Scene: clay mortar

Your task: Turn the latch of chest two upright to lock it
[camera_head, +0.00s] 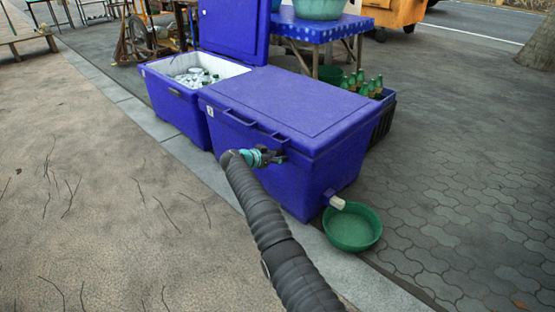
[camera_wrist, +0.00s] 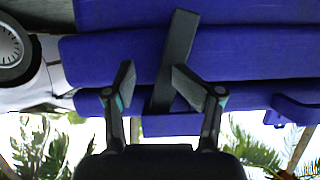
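A closed blue chest (camera_head: 290,100) stands in front in the head view, with a small white label too small to read. Its dark latch (camera_wrist: 178,50) is a flat bar across the lid seam in the wrist view, tilted a little off the picture's vertical. My gripper (camera_head: 278,156) is at the chest's front face, over the latch, which it mostly hides in the head view. In the wrist view my gripper (camera_wrist: 150,84) is open, with the latch between its fingers. The right finger overlaps the latch; I cannot tell whether it touches. The left finger is apart from it.
An open blue chest (camera_head: 172,100) with ice and bottles stands left of the closed one. A green basin (camera_head: 352,230) sits on the ground below a white spout (camera_head: 337,203). A crate of green bottles (camera_head: 375,92) is behind. Paving at left is clear.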

